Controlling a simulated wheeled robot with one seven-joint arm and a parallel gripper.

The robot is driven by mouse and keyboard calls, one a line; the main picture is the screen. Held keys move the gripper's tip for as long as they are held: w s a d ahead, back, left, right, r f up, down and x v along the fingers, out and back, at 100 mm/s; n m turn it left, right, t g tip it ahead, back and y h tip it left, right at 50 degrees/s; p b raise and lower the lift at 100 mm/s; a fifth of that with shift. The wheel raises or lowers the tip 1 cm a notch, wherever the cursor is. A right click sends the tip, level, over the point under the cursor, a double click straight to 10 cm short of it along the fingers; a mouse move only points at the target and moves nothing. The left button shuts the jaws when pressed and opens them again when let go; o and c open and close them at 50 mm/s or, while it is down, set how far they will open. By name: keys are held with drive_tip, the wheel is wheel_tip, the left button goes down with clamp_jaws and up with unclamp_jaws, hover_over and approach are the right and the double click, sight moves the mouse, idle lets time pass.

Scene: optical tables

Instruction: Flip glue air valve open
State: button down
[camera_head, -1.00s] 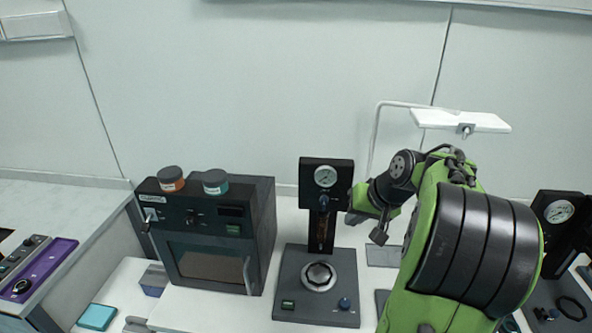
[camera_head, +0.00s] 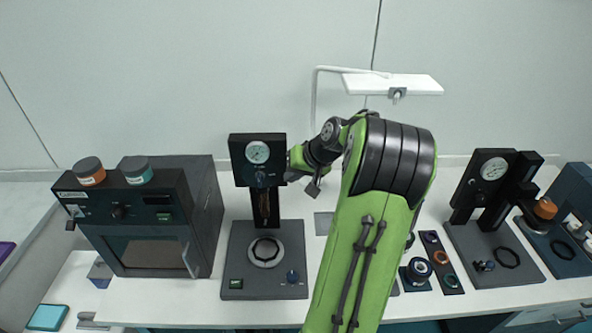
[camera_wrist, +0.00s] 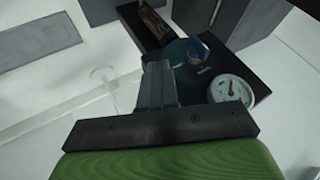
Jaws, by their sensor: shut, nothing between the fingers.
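The press-like station (camera_head: 258,145) at centre has a black head with a round white gauge and a blue knob (camera_head: 260,177) under it, which looks like the air valve. In the wrist view the blue knob (camera_wrist: 198,50) shows on the dark panel, with small labels beside it that I cannot read. The gauge (camera_wrist: 231,91) is to its lower right. My gripper (camera_head: 313,188) is right of the head, apart from it in the head view. In the wrist view my gripper (camera_wrist: 158,75) has its fingers together, empty, left of the knob. Contact with the panel cannot be told.
A dark oven (camera_head: 155,225) with two jars on top stands left. A second gauge station (camera_head: 492,200) stands right, beyond a small panel of coloured rings (camera_head: 441,262). A white lamp (camera_head: 395,84) hangs above my arm. The station's base carries another blue knob (camera_head: 292,276).

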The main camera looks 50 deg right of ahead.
sight(260, 180)
drive_tip(key=w+a+f, duration=0.2)
drive_tip(key=w+f, duration=0.1)
drive_tip(key=w, duration=0.2)
drive_tip(key=shift+w+a+p, duration=0.2)
drive_tip(key=shift+a+p, duration=0.05)
drive_tip(key=shift+p, duration=0.1)
drive_tip(key=shift+d+f, duration=0.15)
drive_tip(key=shift+t, duration=0.4)
